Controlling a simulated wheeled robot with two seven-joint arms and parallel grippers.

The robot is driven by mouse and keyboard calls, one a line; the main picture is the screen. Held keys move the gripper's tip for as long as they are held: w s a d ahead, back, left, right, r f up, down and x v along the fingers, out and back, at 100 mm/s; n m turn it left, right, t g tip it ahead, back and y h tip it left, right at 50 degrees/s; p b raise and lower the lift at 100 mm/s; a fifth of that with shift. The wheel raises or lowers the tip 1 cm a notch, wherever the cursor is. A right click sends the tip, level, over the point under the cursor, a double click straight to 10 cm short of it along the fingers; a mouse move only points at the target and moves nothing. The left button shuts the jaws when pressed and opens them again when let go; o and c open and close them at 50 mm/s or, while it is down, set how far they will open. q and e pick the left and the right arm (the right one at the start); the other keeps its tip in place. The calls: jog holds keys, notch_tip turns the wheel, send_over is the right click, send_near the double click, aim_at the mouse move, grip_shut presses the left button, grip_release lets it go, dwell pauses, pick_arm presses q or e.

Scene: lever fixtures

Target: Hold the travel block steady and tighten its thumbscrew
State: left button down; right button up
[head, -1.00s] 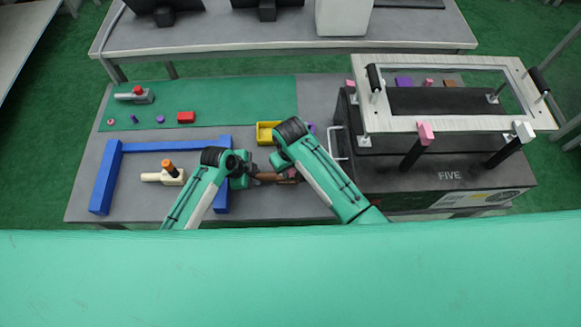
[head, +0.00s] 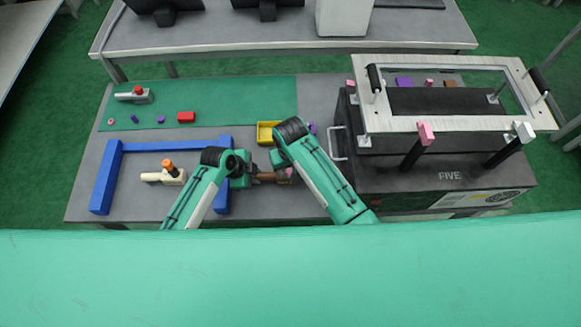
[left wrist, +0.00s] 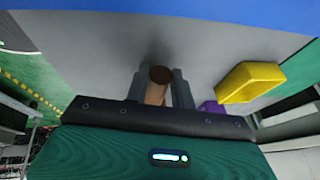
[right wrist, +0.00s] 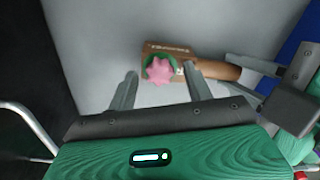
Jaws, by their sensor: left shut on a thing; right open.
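The travel block (right wrist: 181,51) is a brown block with a round brown handle (left wrist: 158,84), lying at the table's front. Its thumbscrew (right wrist: 160,69) is a pink star-shaped knob over a green ring, on the block's top. My left gripper (left wrist: 158,79) is shut on the handle; it also shows in the head view (head: 249,177). My right gripper (right wrist: 160,74) is open, with the knob framed between its fingertips in the right wrist view. I cannot tell whether the fingers are down at the knob's height. In the head view my arms hide much of the block.
A blue frame (head: 105,178) surrounds a cream fixture with an orange knob (head: 168,174). A grey fixture with a red knob (head: 136,95) sits on the green mat. A black box marked FIVE (head: 420,172) stands close on the right.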

aim_at(290, 171)
notch_tip(290, 171, up, 12)
dwell(0.4)
pick_arm(q)
jog(key=c, duration=1.1)
grip_release()
